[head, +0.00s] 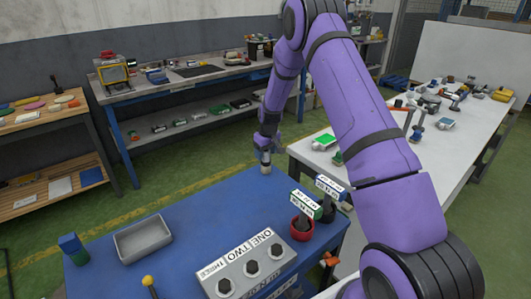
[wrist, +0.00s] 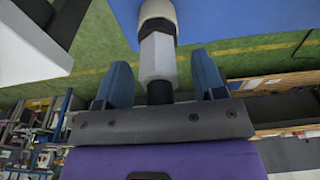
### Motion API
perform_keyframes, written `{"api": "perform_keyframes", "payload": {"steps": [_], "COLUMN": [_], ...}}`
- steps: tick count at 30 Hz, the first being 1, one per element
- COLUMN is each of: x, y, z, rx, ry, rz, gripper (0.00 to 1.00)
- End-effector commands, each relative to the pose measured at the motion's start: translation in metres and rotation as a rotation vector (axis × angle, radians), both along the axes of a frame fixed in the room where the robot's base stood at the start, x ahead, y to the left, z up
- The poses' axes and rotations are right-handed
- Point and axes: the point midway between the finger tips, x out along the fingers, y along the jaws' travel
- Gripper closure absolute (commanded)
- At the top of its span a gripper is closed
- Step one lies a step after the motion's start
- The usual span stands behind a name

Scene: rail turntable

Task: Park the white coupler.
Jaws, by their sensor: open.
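The white coupler (wrist: 157,58) is a pale faceted piece with a dark end and a metal nut-like collar (wrist: 157,14). In the wrist view it lies between the two blue fingers of my gripper (wrist: 161,78), with a visible gap on each side. My gripper is open. In the head view my gripper (head: 266,143) points down at the far edge of the blue table (head: 205,208), with a small pale piece (head: 265,157) at its tip. Whether the coupler touches anything below is too small to tell.
A grey box labelled ONE, TWO, THREE (head: 248,268) with several dark round tops stands at the table's front. A red cup (head: 301,230) and labelled signs (head: 327,186) stand right of it. A grey tray (head: 143,239) and a blue-green block (head: 73,249) are at left. The table's middle is clear.

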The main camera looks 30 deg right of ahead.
Motion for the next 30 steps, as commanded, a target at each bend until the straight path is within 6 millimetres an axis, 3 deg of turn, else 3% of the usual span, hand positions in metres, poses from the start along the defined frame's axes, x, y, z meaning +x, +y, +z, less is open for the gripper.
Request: {"api": "perform_keyframes", "payload": {"steps": [18,30], "x": [-0.013,-0.015], "y": [-0.003,-0.003], "z": [0.094,0.105], "rx": [0.0,0.0], "ry": [-0.003,-0.001], "rz": [-0.001,0.0], "gripper": [0.36,0.36]}}
